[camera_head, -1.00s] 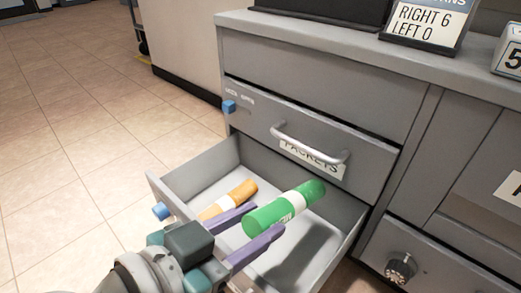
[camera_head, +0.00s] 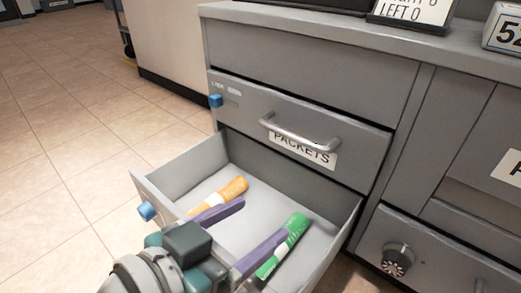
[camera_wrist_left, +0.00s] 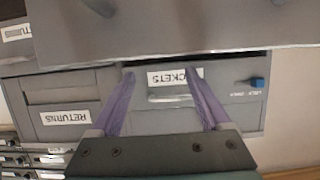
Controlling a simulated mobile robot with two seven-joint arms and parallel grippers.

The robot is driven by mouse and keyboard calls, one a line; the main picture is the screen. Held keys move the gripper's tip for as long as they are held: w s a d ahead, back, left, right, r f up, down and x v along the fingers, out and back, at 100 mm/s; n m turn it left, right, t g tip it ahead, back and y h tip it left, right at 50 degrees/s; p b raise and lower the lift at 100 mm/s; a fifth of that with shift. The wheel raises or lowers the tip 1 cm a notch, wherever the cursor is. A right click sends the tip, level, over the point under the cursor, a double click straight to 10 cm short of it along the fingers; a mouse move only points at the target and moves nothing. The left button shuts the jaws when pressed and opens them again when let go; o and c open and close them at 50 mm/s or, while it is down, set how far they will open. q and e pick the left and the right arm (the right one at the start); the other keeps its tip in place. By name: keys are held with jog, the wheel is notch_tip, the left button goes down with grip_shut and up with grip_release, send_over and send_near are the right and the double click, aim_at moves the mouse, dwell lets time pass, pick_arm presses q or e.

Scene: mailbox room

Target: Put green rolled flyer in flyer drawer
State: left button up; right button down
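The green rolled flyer (camera_head: 285,246) lies in the open lower drawer (camera_head: 180,176), on its right side, in the head view. My left gripper (camera_head: 240,222) is over the drawer with its two purple fingers spread and nothing between them. Its right finger overlaps the near part of the green flyer in the picture; I cannot tell if they touch. An orange rolled flyer (camera_head: 222,193) lies in the same drawer, beyond the left finger. In the left wrist view the gripper (camera_wrist_left: 160,76) is also open and empty. The right gripper is not in view.
A closed drawer with a PACKETS label (camera_head: 300,150) and a bar handle (camera_head: 300,134) is above the open drawer. A dial (camera_head: 397,260) is on the cabinet at right. Tiled floor (camera_head: 70,150) is clear at left.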

pick_arm(q)
jog(key=shift+s, duration=0.1)
jog(key=p+v, duration=0.3)
jog(key=v, duration=0.7)
jog(key=s+d+r+m+g+p, duration=0.1)
jog(key=s+d+r+g+p, duration=0.1)
jog(key=r+p, duration=1.55)
jog(key=s+d+r+g+p, duration=0.1)
jog(key=d+r+g+p, duration=0.15)
jog(key=r+p, duration=1.45)
jog(key=s+a+r+n+g+y+p, duration=0.1)
jog(key=s+a+r+n+y+p, duration=0.3)
jog(key=r+p, duration=1.05)
jog(key=s+a+r+g+y+p, duration=0.1)
jog(key=a+r+p, duration=0.4)
jog(key=r+p, duration=0.9)
jog(key=s+a+r+n+g+y+p, duration=0.1)
jog(key=s+a+r+n+y+p, duration=0.3)
jog(key=r+p, duration=1)
notch_tip(320, 180, up, 36)
jog(key=w+a+m+h+p, duration=0.1)
jog(key=w+p, duration=0.1)
jog(key=p, duration=3.2)
jog(key=shift+r+m+p, duration=0.2)
jog(key=shift+m+p, duration=0.2)
